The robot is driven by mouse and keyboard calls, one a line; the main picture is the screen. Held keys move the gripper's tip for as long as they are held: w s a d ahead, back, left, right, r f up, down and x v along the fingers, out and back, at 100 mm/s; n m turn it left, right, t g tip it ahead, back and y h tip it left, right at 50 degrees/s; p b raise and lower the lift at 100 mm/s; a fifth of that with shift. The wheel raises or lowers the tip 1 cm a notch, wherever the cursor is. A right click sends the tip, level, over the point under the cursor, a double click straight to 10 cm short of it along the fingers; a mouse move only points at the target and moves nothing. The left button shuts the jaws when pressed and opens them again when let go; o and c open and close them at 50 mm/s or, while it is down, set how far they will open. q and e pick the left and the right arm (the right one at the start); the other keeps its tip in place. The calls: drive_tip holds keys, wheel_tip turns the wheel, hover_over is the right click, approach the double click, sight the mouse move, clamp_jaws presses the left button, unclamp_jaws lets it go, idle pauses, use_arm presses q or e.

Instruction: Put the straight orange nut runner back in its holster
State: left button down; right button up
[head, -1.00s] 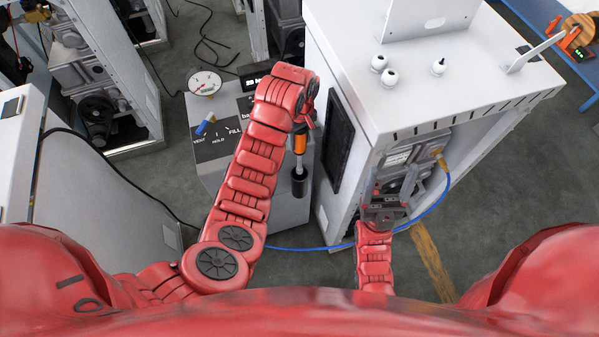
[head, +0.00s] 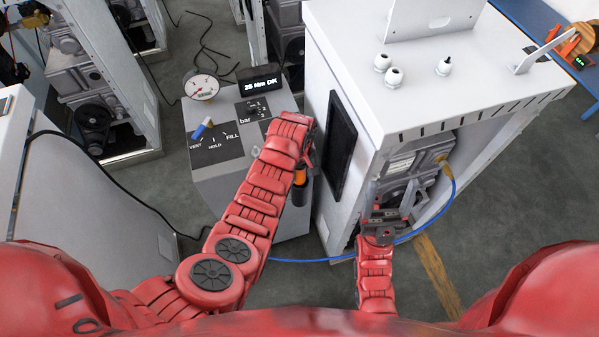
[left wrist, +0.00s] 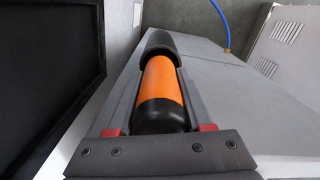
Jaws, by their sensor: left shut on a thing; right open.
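The orange nut runner (head: 300,177) is upright beside the grey console, with its lower part at the dark holster cup (head: 299,196). In the left wrist view its orange body (left wrist: 161,82) and black near end lie between my fingers, and its far end meets the mouth of the dark cup (left wrist: 160,40). It looks inserted at least partly; the depth is hidden. My left gripper (head: 304,152) is shut on the nut runner, mostly hidden by my arm; its fingers also show in the left wrist view (left wrist: 166,128). My right gripper (head: 384,212) is open before the white cabinet.
The grey console (head: 215,175) carries a gauge (head: 201,85), a blue-handled valve (head: 202,129) and a display (head: 259,78). The white cabinet (head: 440,90) with a black panel (head: 338,145) stands close on the right. A blue hose (head: 300,260) lies on the floor.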

use_arm(q)
drive_tip(key=shift+f, duration=0.2)
drive_tip(key=shift+c, duration=1.5)
unclamp_jaws()
drive_tip(key=shift+s, duration=0.1)
wheel_tip(320, 180, up, 11)
drive_tip(key=shift+r+p, duration=0.2)
drive_tip(key=shift+p, duration=0.15)
drive_tip(key=shift+r+p, duration=0.3)
drive_tip(key=shift+r, duration=0.05)
